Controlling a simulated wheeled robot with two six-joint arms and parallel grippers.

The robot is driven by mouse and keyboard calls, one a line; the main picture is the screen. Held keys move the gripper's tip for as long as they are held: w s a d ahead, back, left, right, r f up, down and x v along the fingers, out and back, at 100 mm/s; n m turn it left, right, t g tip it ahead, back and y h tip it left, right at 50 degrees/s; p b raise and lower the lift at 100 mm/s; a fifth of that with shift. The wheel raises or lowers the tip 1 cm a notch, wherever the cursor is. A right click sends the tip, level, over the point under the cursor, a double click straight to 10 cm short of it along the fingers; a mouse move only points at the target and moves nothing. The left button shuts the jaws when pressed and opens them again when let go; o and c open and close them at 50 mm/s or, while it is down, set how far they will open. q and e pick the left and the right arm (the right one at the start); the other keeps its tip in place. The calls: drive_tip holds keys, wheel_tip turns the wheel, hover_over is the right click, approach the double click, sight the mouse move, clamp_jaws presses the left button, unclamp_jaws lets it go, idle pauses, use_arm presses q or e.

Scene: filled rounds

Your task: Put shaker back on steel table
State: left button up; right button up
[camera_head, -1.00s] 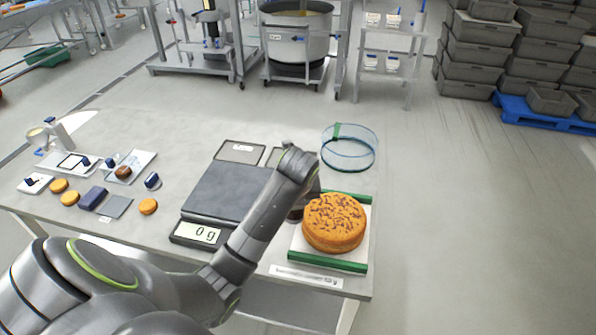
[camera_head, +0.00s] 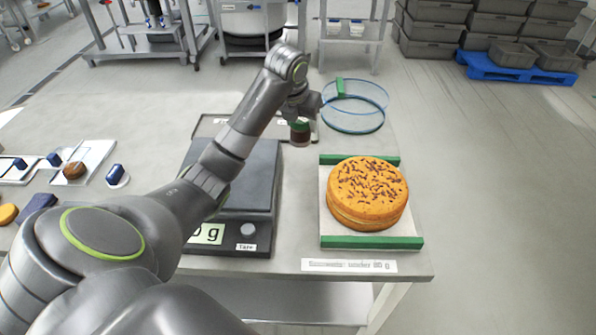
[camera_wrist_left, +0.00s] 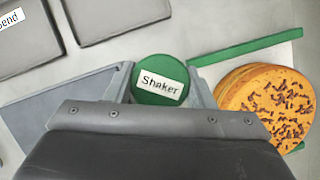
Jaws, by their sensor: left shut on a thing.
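The shaker (camera_head: 300,132) is a small dark jar with a green lid, between the fingers of my left gripper (camera_head: 301,114). In the left wrist view its round green lid, labelled "Shaker" (camera_wrist_left: 160,80), sits between the two jaws. My left gripper is shut on it beside the grey trays at the back of the steel table (camera_head: 300,205). I cannot tell whether the shaker's base touches the surface there. The round cake (camera_head: 367,194) with dark sprinkles is on a white board with green edges, right of the gripper. My right gripper is out of view.
A digital scale (camera_head: 252,178) is left of the cake, partly behind my left arm. A clear blue ring (camera_head: 355,106) with a green tab is at the table's back right. Grey crates (camera_head: 432,30) stand beyond on the floor.

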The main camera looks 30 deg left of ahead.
sight(291, 124)
use_arm(q)
drive_tip(key=shift+w+a+r+m+h+b, duration=0.15)
drive_tip(key=shift+w+a+r+m+b, duration=0.1)
drive_tip(key=shift+a+r+m, duration=0.15)
drive_tip(key=shift+w+a+r+m+h+b, duration=0.15)
drive_tip(key=shift+a+r+m+b, duration=0.1)
drive_tip(key=shift+r, duration=0.25)
drive_tip(key=shift+f+p, duration=0.5)
drive_tip(key=shift+f, duration=4.3)
drive_tip(key=o, duration=1)
drive_tip(key=shift+o, duration=0.2)
drive_tip(key=shift+s+r, duration=0.15)
drive_tip(key=shift+r, duration=0.4)
drive_tip(key=v, duration=1.1)
drive_tip(key=shift+s, duration=0.15)
drive_tip(key=shift+r, duration=0.1)
